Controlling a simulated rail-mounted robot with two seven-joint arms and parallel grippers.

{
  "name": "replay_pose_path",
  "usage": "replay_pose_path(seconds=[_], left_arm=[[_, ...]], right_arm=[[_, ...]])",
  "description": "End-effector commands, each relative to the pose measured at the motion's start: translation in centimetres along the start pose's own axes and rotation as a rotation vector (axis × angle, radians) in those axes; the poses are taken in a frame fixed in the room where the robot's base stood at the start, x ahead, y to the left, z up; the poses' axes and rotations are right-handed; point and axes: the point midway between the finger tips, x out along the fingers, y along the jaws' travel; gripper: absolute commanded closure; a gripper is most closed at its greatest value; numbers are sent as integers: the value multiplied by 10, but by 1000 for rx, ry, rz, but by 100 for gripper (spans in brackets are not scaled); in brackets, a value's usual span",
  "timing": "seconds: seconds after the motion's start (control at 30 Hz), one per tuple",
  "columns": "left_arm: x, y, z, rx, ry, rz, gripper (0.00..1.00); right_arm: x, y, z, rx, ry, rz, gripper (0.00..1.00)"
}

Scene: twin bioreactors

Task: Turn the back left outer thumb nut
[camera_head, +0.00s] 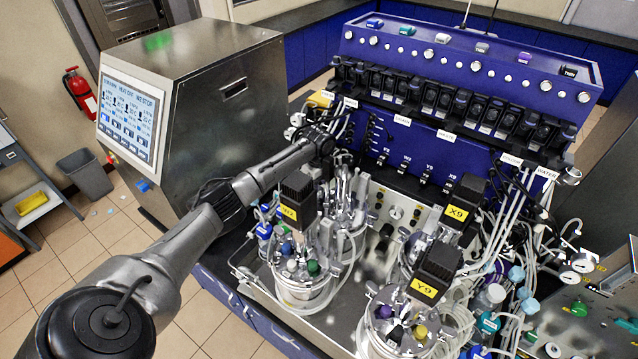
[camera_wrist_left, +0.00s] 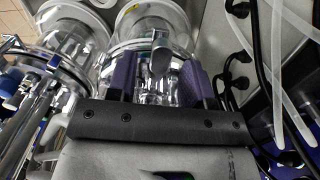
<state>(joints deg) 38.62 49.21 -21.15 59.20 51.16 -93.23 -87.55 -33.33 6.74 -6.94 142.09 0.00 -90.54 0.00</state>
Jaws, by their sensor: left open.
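My left gripper (camera_wrist_left: 153,78) is open in the left wrist view, with one purple-padded finger on each side of a silver flat-topped piece (camera_wrist_left: 161,52), apparently a thumb nut, on a vessel's metal head plate. I cannot tell whether either pad touches it. In the head view my left arm reaches from the lower left to the back left vessel (camera_head: 346,205), and its wrist is above the back of that vessel. The fingers and the nut are too small and crowded to make out there. My right gripper is in neither view.
The front left vessel (camera_head: 303,290) stands before the back left one, under a black motor (camera_head: 297,192). Other black motors (camera_head: 437,268) top the right vessels. Tubes crowd the space. A blue pump panel (camera_head: 480,75) stands behind, a steel cabinet (camera_head: 200,100) to the left.

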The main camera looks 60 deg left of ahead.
Motion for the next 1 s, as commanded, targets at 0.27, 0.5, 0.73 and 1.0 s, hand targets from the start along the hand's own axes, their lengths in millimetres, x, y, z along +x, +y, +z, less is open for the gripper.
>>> replay_pose_path(seconds=[0.27, 0.5, 0.73, 1.0], left_arm=[[13, 0, 0, 1, -1, -1, 53], [14, 0, 0, 1, -1, -1, 53], [14, 0, 0, 0, -1, -1, 72], [13, 0, 0, 0, -1, 0, 98]], right_arm=[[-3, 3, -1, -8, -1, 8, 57], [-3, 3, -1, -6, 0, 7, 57], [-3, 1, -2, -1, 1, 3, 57], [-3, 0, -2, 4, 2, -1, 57]])
